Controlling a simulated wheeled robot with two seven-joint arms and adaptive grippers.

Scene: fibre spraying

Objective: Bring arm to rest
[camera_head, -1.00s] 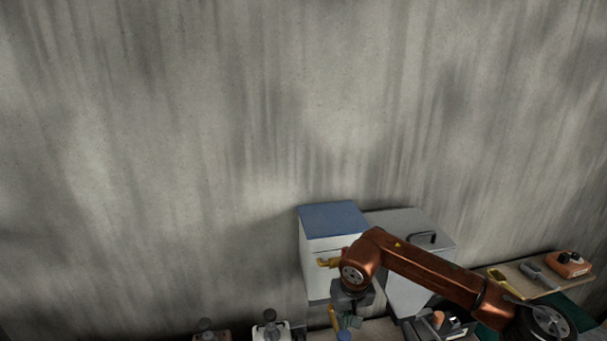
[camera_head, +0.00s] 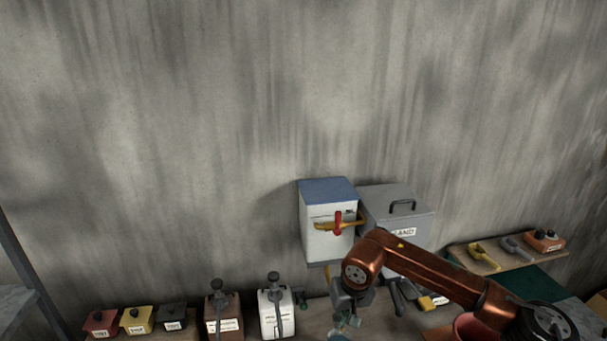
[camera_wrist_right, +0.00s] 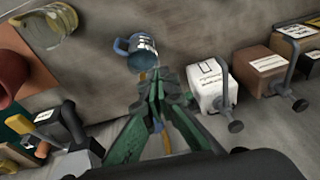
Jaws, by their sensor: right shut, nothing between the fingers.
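My right arm (camera_head: 430,270) is copper-coloured and comes in from the lower right in the head view. Its right gripper (camera_head: 346,325) points down over the bench, in front of the white box with a blue lid (camera_head: 328,243). In the right wrist view the green fingers of the gripper (camera_wrist_right: 158,95) are shut with nothing between them. A blue mug (camera_wrist_right: 140,55) with a white label lies beyond the fingertips, apart from them as far as I can tell. My left gripper shows in neither view.
White (camera_head: 275,315) and brown (camera_head: 223,317) dispensers with levers and several small lidded boxes line the bench to the left. A shelf (camera_head: 515,262) with scoops is at right. A red pot (camera_wrist_right: 12,72) shows in the wrist view.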

